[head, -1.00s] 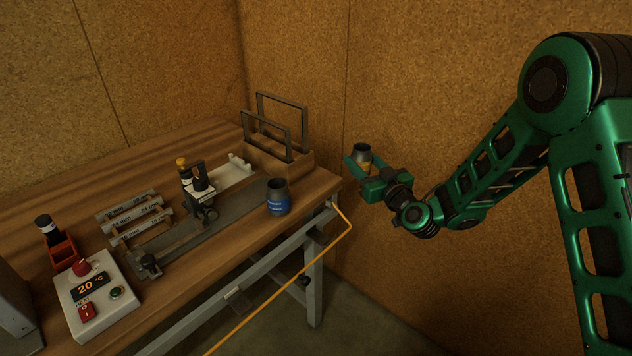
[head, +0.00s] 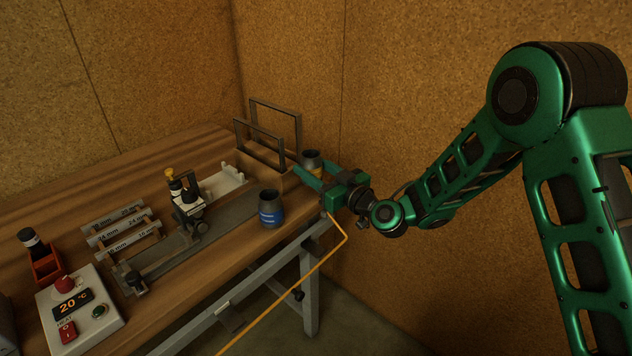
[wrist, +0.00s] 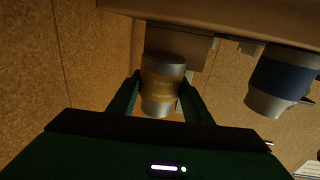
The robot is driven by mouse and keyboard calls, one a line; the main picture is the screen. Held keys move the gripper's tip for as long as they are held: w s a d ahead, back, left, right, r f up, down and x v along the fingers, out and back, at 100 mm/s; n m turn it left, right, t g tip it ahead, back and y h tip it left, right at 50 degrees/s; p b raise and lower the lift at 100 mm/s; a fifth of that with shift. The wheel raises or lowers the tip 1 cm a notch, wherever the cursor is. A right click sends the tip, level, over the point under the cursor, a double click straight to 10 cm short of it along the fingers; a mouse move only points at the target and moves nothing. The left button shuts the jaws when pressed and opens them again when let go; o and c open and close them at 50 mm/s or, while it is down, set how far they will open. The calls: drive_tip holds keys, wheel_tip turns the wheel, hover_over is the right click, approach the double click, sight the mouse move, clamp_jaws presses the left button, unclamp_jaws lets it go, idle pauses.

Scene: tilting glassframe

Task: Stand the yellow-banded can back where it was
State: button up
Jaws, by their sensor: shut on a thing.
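The yellow-banded can (head: 312,162) is a grey can with a yellow band, at the right end of the bench by the wooden rack. My gripper (head: 308,173) is shut on it, and its fingers hide part of the can in the head view. In the wrist view the yellow-banded can (wrist: 162,84) sits between the two fingers of my gripper (wrist: 160,98). Whether the can touches the bench top cannot be told. A blue-banded can (head: 270,210) stands on the bench to the left and nearer; it also shows at the right of the wrist view (wrist: 283,82).
The wooden rack (head: 262,174) with upright dark frames stands just left of the held can. A clamp fixture (head: 188,200), gauge bars (head: 120,228) and a control box (head: 82,312) lie further left. A yellow cable (head: 300,287) hangs at the bench's front edge.

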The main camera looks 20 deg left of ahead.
drive_tip(key=shift+f, duration=1.9)
drive_tip(key=o, duration=1.2)
drive_tip(key=shift+f, duration=0.1)
drive_tip(key=v, duration=1.2)
